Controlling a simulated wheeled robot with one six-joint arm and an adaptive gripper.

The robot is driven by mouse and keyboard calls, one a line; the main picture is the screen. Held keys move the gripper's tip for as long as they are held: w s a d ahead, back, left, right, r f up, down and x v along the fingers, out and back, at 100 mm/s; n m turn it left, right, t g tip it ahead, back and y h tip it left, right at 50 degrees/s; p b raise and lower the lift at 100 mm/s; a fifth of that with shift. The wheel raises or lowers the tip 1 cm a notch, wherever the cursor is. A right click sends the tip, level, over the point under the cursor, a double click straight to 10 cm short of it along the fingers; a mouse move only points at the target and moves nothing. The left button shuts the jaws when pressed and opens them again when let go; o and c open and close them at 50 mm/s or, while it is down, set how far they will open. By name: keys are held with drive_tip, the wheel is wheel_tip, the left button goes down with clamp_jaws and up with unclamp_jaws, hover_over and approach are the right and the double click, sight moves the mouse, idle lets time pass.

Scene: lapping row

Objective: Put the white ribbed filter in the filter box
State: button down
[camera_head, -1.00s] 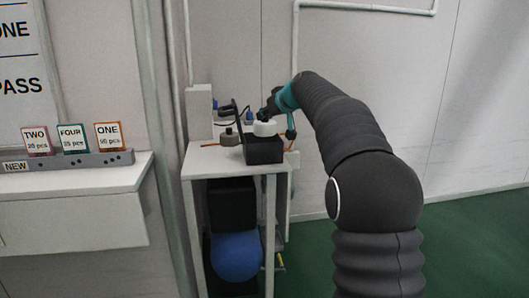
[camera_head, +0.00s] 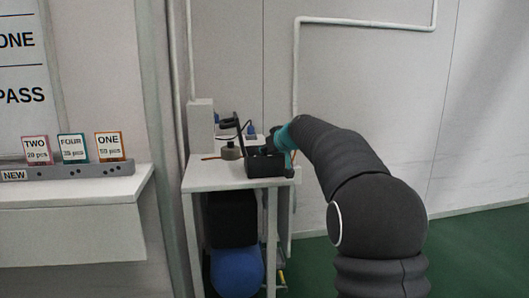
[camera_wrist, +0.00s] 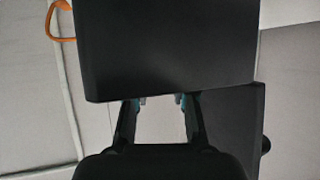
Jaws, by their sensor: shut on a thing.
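The black filter box (camera_head: 265,168) stands on the white bench, its thin dark lid (camera_head: 240,133) raised at the left side. My gripper (camera_head: 268,149) is low at the box opening, its fingertips hidden behind the front wall. In the wrist view, my two fingers (camera_wrist: 160,100) stand apart and their tips run under a large black surface, probably the box. The white ribbed filter does not show now; it is hidden by the box, and my gripper is shut on it. A second dark panel (camera_wrist: 237,120), perhaps the lid, shows at the right.
A grey-brown squat object (camera_head: 230,152) stands left of the box, with a dark device and blue parts behind it. A grey block (camera_head: 200,125) stands at the bench's back left. The bench front (camera_head: 215,178) is clear. A blue ball (camera_head: 236,272) is below.

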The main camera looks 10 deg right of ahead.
drive_tip(key=c, duration=1)
unclamp_jaws()
drive_tip(key=shift+o, duration=0.2)
drive_tip(key=shift+r+p, duration=0.2)
drive_tip(key=shift+p, duration=0.1)
drive_tip(key=b+v, duration=0.1)
drive_tip(key=v, duration=1.1)
drive_tip(key=shift+f, duration=0.2)
drive_tip(key=shift+s, duration=0.15)
drive_tip(key=s+a+f+m+g+h, duration=0.1)
drive_tip(key=s+f, duration=0.6)
drive_tip(key=s, duration=0.7)
drive_tip(key=s+a+f+m+g+h, duration=0.1)
drive_tip(key=s+f+g, duration=0.2)
drive_tip(key=s+f, duration=0.5)
drive_tip(key=s+a+f+m+g+h, duration=0.1)
drive_tip(key=s+f, duration=0.7)
drive_tip(key=s, duration=1.2)
drive_tip(key=shift+a+m+g+h, duration=0.25)
drive_tip(key=shift+m+g+h, duration=0.15)
drive_tip(key=shift+m+h, duration=0.15)
